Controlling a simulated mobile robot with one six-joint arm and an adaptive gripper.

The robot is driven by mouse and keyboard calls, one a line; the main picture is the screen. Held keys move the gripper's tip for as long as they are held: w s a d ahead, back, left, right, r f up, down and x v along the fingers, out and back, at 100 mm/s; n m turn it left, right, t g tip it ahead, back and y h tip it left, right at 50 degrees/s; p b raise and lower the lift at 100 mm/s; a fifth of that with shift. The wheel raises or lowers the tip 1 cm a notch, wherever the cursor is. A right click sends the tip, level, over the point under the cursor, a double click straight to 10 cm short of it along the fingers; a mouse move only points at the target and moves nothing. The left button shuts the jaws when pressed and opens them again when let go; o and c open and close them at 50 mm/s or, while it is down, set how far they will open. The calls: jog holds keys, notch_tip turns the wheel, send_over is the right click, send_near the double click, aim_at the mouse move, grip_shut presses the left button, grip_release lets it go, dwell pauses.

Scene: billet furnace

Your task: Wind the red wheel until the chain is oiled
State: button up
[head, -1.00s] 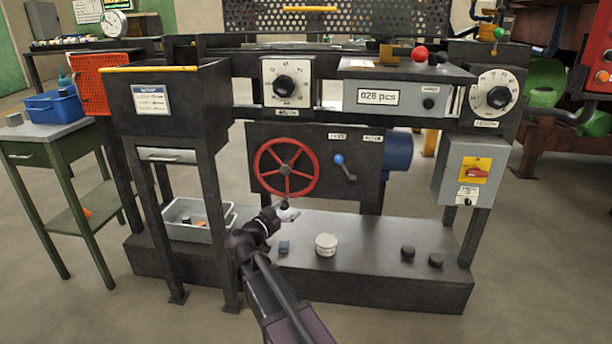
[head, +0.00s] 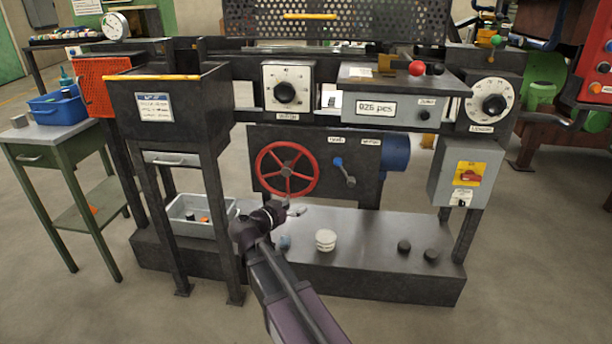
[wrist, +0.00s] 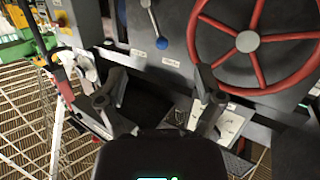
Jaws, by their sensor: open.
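The red wheel (head: 287,169) has a grey hub and several spokes. It is mounted on a dark panel (head: 257,140) under the bench. In the wrist view, which is turned roughly upside down, the red wheel (wrist: 250,42) fills the upper right. My gripper (head: 298,210) is just below the wheel in the head view, apart from its rim. In the wrist view my gripper (wrist: 160,73) has its fingers spread, with nothing between them. No chain can be made out.
A blue-knobbed lever (head: 344,172) is right of the wheel and also shows in the wrist view (wrist: 160,42). A grey bin (head: 180,230), a white pot (head: 326,240) and dark knobs (head: 404,247) are on the low platform (head: 375,275). Bench legs stand left of my arm.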

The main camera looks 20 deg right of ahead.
jog(key=s+d+r+n+g+y+p, duration=0.1)
jog(key=s+r+n+g+y+p, duration=0.2)
jog(key=s+r+p, duration=0.4)
notch_tip(320, 180, up, 5)
jog(key=g+y+p, duration=0.1)
jog(key=p, duration=1.2)
jog(key=shift+d+g+y, duration=0.3)
jog(key=shift+d+y, duration=0.05)
jog(key=shift+y, duration=0.05)
dwell(1.4)
jog(key=w+a+f+n+t+b, duration=0.3)
jog(key=f+n+b, duration=0.4)
jog(key=n+b, duration=0.4)
jog(key=w+a+f+n+t+h+b, duration=0.1)
jog(key=w+a+f+n+t+b, duration=0.2)
jog(key=f+n+b, duration=0.5)
jog(key=w+a+f+n+t+h+b, duration=0.1)
jog(key=w+a+f+n+t+b, duration=0.2)
jog(key=f+n+b, duration=0.4)
jog(key=shift+w+a+f+n+t+b, duration=0.1)
jog(key=shift+w+n+t+b, duration=0.2)
jog(key=shift+n+b, duration=1.1)
jog(key=shift+w+f+n+t+b, duration=0.15)
jog(key=shift+w+n+b, duration=0.1)
jog(key=shift+n+b, duration=1.15)
jog(key=shift+w+a+n+t+b, duration=0.1)
jog(key=shift+w+n+t+b, duration=0.2)
jog(key=shift+n+b, duration=1.1)
